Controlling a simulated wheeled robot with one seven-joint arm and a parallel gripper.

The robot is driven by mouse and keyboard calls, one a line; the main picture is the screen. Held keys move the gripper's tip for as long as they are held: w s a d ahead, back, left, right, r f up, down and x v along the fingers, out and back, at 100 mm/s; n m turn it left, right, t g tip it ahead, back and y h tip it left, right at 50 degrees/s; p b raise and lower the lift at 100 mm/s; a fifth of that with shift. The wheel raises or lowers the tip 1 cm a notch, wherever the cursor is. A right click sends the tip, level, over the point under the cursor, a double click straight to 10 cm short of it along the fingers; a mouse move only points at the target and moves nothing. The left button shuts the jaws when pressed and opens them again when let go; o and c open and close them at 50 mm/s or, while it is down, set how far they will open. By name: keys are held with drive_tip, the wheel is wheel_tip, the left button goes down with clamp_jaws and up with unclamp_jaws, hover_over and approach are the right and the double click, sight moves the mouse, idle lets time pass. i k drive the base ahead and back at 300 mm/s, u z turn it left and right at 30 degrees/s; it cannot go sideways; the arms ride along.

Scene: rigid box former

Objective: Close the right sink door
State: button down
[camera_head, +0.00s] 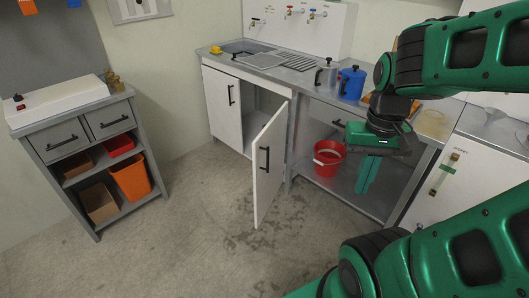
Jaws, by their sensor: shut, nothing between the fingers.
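The right sink door (269,168) is a white panel with a black vertical bar handle (264,158). It stands open, swung out from the sink cabinet toward me, and part of the cabinet opening shows behind it. The left sink door (223,108) looks shut and has its own black handle. My green gripper (366,176) points down to the right of the open door, in front of the open bay under the counter. Its fingers are together with nothing between them. It is apart from the door.
A red bucket (327,158) stands on the low shelf (344,188) behind my gripper. A blue canister (351,83) and a grey one stand on the counter. A drawer unit (90,158) is at left. The floor (190,235) before the doors is clear.

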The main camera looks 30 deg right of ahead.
sight(275, 168)
drive_tip(key=u, duration=0.05)
drive_tip(key=i, duration=1)
drive_tip(key=z, duration=0.05)
